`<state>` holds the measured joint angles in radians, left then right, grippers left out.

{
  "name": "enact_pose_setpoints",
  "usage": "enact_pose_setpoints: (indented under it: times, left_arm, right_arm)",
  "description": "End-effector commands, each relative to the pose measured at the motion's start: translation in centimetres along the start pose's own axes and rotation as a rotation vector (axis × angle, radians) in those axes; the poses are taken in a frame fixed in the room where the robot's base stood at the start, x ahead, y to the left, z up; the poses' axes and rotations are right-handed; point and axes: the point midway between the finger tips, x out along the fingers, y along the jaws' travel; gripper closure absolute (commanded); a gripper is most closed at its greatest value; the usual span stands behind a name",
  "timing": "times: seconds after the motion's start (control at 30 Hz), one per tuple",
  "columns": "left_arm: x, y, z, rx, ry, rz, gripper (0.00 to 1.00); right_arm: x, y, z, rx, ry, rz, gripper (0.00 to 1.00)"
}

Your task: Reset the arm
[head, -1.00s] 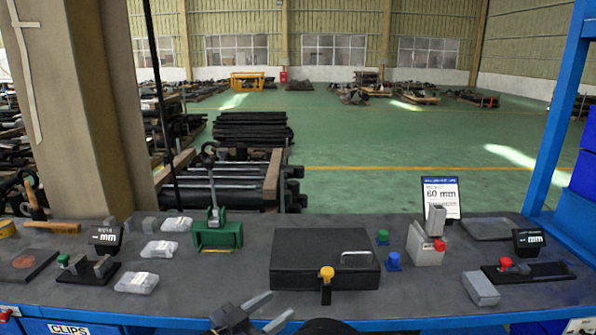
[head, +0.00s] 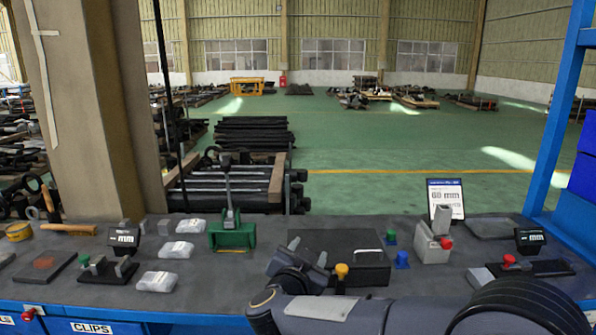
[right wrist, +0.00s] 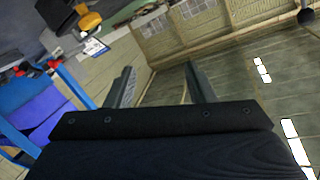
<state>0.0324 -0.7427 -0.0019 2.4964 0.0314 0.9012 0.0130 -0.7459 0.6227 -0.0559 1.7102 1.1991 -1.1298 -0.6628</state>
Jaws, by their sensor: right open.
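My right arm comes in from the lower right in the head view, and its gripper (head: 308,250) is above the left part of the black case (head: 345,240). The forearm and wrist hide the case's lower left part. In the right wrist view the two fingers (right wrist: 161,84) stand apart with nothing between them. They point toward the hall floor and wall. My left gripper is not in view.
Wrapped packs (head: 157,281) lie to the left. A blue upright (head: 555,120) stands at the right.

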Motion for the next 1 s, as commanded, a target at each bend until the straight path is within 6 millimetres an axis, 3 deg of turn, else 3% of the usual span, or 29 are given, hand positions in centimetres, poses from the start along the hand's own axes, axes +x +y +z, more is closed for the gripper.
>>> enact_pose_setpoints:
  times: [0.03,0.17,0.33,0.47,0.6,0.7,0.83,1.0]
  left_arm:
    - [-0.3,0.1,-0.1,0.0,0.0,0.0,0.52]
    - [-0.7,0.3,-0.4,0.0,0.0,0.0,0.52]
    - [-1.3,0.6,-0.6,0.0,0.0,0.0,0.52]
    - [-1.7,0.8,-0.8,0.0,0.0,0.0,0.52]
    - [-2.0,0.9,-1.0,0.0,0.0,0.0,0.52]
    - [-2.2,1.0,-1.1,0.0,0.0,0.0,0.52]
    - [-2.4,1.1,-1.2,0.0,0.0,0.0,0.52]
    - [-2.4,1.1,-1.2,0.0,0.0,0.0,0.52]
  right_arm:
    - [0.6,0.9,-2.4,0.041,-0.025,-0.057,0.51]
    - [0.2,3.3,-6.8,0.113,-0.143,-0.254,0.51]
    - [-4.9,8.6,-9.3,0.106,-0.355,-0.455,0.51]
    - [-11.0,14.3,-8.0,0.032,-0.555,-0.502,0.51]
    - [-17.9,21.1,-4.6,-0.063,-0.781,-0.437,0.51]
    - [-21.8,25.0,-2.4,-0.111,-0.906,-0.354,0.51]
    - [-25.1,28.4,-0.4,-0.146,-1.011,-0.26,0.51]
    - [-26.5,29.8,0.4,-0.16,-1.058,-0.215,0.51]
